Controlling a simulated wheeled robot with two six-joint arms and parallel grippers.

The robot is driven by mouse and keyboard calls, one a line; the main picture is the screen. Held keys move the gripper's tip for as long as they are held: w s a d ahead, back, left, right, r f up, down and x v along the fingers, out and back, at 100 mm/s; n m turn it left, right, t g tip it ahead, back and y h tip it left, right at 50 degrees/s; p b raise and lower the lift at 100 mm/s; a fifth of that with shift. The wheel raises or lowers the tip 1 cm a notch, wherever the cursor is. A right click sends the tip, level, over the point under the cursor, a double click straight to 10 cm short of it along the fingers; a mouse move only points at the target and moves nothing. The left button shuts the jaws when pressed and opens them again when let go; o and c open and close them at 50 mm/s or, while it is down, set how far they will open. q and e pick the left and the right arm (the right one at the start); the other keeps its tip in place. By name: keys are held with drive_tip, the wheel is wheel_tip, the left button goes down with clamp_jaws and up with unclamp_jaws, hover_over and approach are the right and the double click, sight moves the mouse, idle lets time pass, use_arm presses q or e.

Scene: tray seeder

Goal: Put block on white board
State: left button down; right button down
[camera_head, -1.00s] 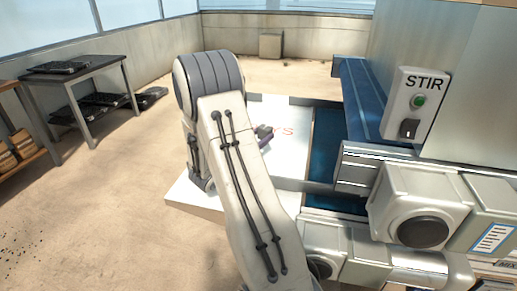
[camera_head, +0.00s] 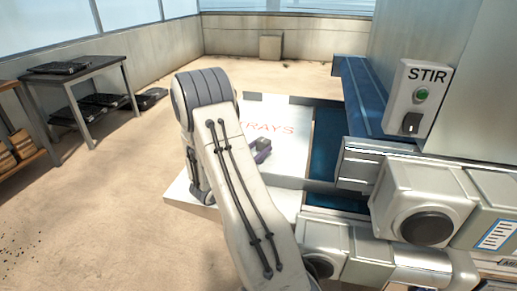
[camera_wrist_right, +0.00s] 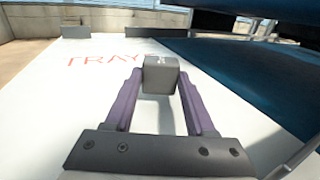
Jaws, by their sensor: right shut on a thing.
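The white board (camera_head: 285,165) with red TRAYS lettering lies beside the blue belt. It also fills much of the right wrist view (camera_wrist_right: 70,110). A small grey block (camera_wrist_right: 160,76) sits between the purple fingertips of my right gripper (camera_wrist_right: 161,88), which is shut on it. In the head view my right gripper (camera_head: 261,150) is over the board, just below the lettering, partly hidden by my arm. I cannot tell whether the block touches the board. My left gripper is not in view.
The blue belt (camera_head: 325,145) runs along the board's right side. A STIR control box (camera_head: 415,98) with a green button stands at the right. A grey table (camera_head: 75,75) with black trays is at the left. Open floor lies between the table and the board.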

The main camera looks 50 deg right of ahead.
drive_tip(key=shift+f, duration=0.15)
drive_tip(key=c, duration=0.5)
unclamp_jaws()
